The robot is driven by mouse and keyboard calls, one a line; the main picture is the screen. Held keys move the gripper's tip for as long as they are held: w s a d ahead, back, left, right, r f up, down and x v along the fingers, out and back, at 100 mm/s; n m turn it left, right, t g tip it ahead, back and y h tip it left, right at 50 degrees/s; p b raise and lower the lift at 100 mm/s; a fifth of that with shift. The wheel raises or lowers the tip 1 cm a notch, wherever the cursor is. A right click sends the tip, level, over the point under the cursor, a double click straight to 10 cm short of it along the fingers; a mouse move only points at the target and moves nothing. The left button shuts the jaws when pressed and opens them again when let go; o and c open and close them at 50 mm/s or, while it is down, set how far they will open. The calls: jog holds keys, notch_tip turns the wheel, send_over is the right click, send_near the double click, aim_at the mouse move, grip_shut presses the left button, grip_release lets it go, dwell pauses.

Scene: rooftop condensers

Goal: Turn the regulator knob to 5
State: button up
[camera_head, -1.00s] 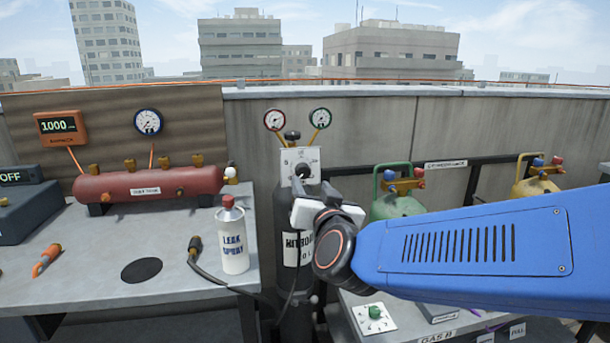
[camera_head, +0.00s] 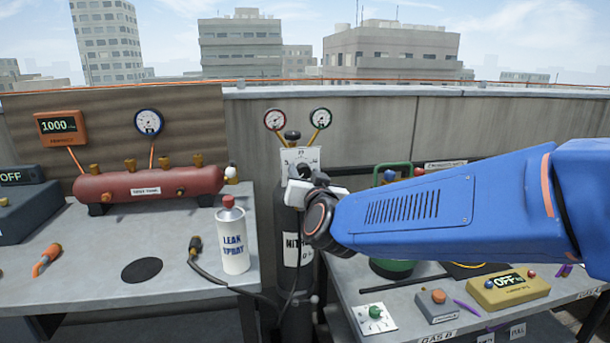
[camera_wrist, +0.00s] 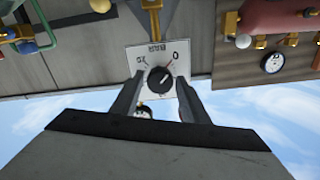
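The regulator knob (camera_wrist: 158,82) is black and round on a white scale plate (camera_wrist: 150,52) marked BAR, seen upside down in the wrist view. Its pale pointer line aims to the upper right there, roughly toward the 0 mark. My gripper (camera_wrist: 160,88) is open, with one finger on each side of the knob and gaps between. In the head view, the plate (camera_head: 290,158) is above the dark nitrogen cylinder (camera_head: 290,222). My gripper (camera_head: 308,186) is just in front, hiding the knob's lower part.
Two gauges (camera_head: 275,119) (camera_head: 320,117) rise above the plate. A leak spray can (camera_head: 233,238) and hose stand on the left bench, with a red tank (camera_head: 150,185) behind. The right bench holds a green-knob panel (camera_head: 374,316) and a yellow meter (camera_head: 508,290).

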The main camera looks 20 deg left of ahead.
jog(key=c, duration=0.7)
jog(key=m, duration=0.6)
jog(key=shift+m, duration=0.3)
jog(key=m, duration=0.6)
jog(key=shift+f, duration=0.1)
jog(key=shift+m, duration=0.4)
jog(key=o, duration=1.1)
jog(key=shift+c, duration=0.2)
jog(key=shift+s, duration=0.1)
